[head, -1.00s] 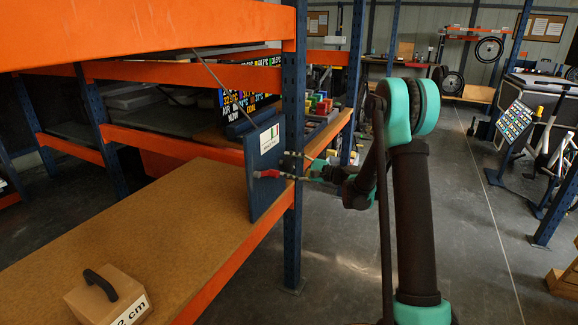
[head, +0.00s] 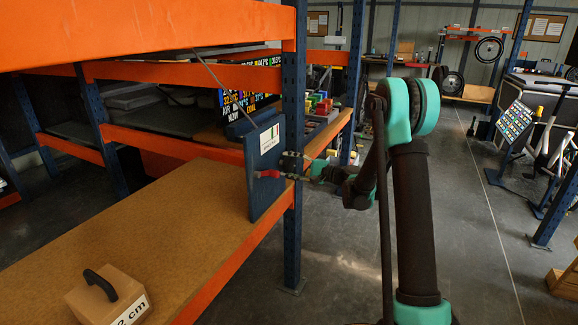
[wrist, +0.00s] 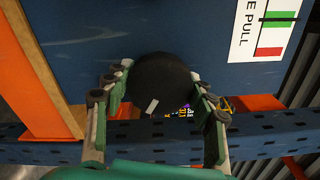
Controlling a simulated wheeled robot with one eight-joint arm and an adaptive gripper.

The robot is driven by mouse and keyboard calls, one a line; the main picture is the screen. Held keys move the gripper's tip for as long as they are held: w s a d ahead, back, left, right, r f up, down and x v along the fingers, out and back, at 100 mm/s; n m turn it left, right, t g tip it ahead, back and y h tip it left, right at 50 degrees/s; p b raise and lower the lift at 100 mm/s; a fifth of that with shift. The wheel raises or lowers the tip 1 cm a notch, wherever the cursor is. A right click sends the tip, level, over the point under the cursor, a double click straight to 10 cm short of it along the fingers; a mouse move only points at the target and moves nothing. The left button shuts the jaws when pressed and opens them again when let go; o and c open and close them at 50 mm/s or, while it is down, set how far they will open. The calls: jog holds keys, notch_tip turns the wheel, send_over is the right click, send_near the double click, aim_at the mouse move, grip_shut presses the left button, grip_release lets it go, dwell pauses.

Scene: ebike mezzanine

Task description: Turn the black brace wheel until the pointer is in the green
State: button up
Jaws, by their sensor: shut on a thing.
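The black brace wheel (wrist: 158,80) is a round dark disc with a small white mark on its rim, in front of the blue panel. My gripper (wrist: 160,86) has one green finger on each side of it and is shut on it. In the head view the wheel (head: 290,162) shows small at the blue upright, with my gripper (head: 303,170) coming from the right. The gauge label (wrist: 262,32) on the panel has white, green and red bands. A thin dark line, seemingly the pointer, crosses the green band. The label (head: 269,138) is too small to read in the head view.
A red-tipped part (head: 268,174) sticks out beside the wheel. The blue upright (head: 293,235) and orange beams stand close to my arm. A box with a black handle (head: 107,297) sits on the wooden shelf (head: 170,220).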

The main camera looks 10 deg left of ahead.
jog(key=o, duration=1.2)
jog(key=shift+c, duration=0.2)
jog(key=shift+d, duration=0.1)
jog(key=v, duration=1.2)
jog(key=s+d+f+n+h, duration=0.2)
jog(key=s+d+f+h, duration=0.2)
jog(key=s, duration=0.7)
jog(key=s+d+f+n+g+h, duration=0.1)
jog(key=s+d+f+n+h, duration=0.1)
jog(key=s+d+f+h, duration=0.2)
jog(key=s+d+f+n+g+h, duration=0.1)
jog(key=s+d+f+n+h, duration=0.2)
jog(key=s+d+h, duration=0.6)
jog(key=s+f, duration=0.1)
jog(key=s, duration=0.9)
jog(key=shift+d, duration=0.35)
